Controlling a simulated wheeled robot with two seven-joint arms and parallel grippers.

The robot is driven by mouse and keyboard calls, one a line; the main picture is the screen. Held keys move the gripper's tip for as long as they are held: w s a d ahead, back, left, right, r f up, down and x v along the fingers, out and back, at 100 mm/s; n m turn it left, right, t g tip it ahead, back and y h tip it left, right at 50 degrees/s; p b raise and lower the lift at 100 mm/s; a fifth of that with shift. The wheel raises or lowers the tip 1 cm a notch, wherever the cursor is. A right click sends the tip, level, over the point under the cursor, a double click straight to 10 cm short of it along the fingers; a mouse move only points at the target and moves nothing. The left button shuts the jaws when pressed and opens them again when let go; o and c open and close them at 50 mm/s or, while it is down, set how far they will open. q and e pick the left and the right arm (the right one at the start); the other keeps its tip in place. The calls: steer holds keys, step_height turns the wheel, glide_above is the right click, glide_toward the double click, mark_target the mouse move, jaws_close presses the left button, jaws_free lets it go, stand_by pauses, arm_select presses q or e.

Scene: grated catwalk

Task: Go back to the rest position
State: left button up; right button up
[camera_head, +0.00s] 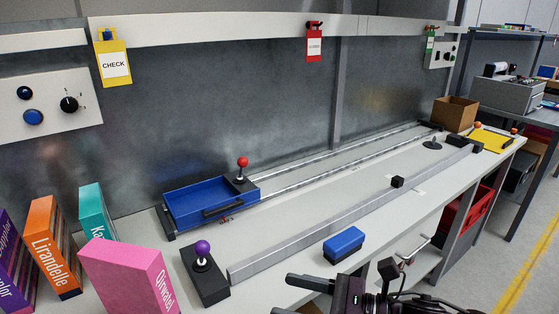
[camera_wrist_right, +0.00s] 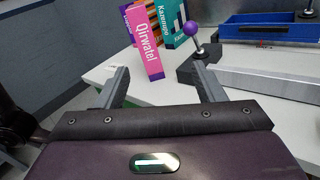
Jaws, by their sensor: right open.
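My right gripper (camera_head: 281,295) comes in at the bottom centre of the head view, in front of the workbench's front edge, its fingers pointing left. In the right wrist view its two fingers (camera_wrist_right: 160,72) stand wide apart with nothing between them. Beyond the fingertips are the pink book (camera_wrist_right: 147,48) and the purple-knobbed lever (camera_wrist_right: 191,30), both apart from the gripper as far as I can tell. My left gripper is in neither view.
The workbench (camera_head: 405,215) carries a blue tray (camera_head: 190,217) on rails, a red-knobbed lever (camera_head: 243,165), a blue box (camera_head: 343,245), a cardboard box (camera_head: 455,113) and several upright books. A red crate (camera_head: 470,212) sits under the bench. Grey floor (camera_head: 490,245) is clear at right.

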steer(key=w+d+f+m+t+h, duration=0.25)
steer(key=d+f+m+h, duration=0.35)
steer(key=m, duration=1)
steer(key=w+d+f+m+t+h, duration=0.1)
steer(key=d+f+m+t+h, duration=0.2)
steer(key=d+f+m+h, duration=0.8)
steer(key=s+f+m+g, duration=0.3)
steer(key=s+m+g, duration=0.4)
steer(key=s+m, duration=0.85)
step_height(320, 180, down, 27)
steer(key=m+g+p, duration=0.2)
steer(key=m+p, duration=0.2)
steer(key=p, duration=0.2)
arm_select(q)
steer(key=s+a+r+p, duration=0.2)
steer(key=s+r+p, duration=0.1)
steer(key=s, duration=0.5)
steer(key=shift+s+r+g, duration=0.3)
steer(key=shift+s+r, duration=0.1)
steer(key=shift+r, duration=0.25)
arm_select(e)
steer(key=s+d+f, duration=0.1)
steer(key=s+f, duration=0.5)
steer(key=s, duration=0.3)
steer(key=s+d+f, duration=0.1)
steer(key=s+f, duration=0.5)
steer(key=s, duration=0.3)
steer(key=shift+s+d+g, duration=0.35)
steer(key=shift+s+d, duration=0.05)
